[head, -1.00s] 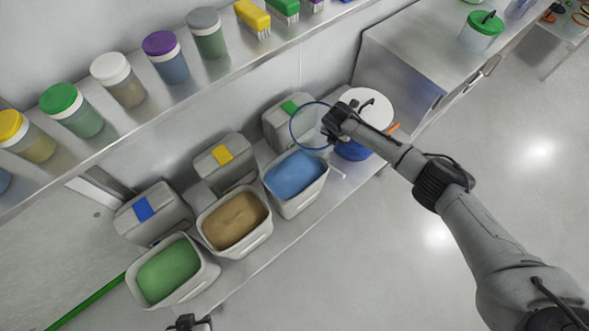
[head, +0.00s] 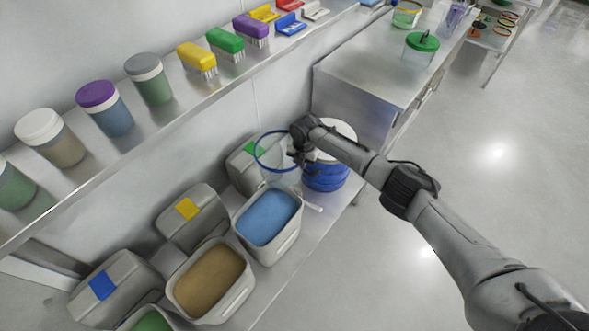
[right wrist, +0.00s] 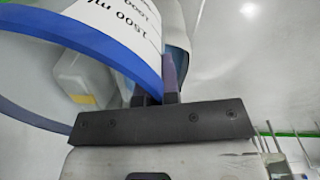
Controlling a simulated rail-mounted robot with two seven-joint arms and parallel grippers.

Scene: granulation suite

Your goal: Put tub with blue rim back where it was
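The clear tub with blue rim (head: 256,150) hangs in the air in the head view, above the tinted bins and left of my right arm. My right gripper (head: 298,147) is at the tub's right edge. In the right wrist view, the fingers (right wrist: 156,95) are closed on the wall at the blue rim (right wrist: 103,52); printed volume marks show on the tub's white scale. The tub looks see-through and empty, its lower part hard to make out. My left gripper is out of view.
Below are an open bin of blue powder (head: 268,218), a bin of brown powder (head: 209,281), and a white-topped blue drum (head: 325,178). A steel bench (head: 370,70) holds a green-lidded tub (head: 420,48) and has free surface. A shelf (head: 140,130) carries jars and brushes.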

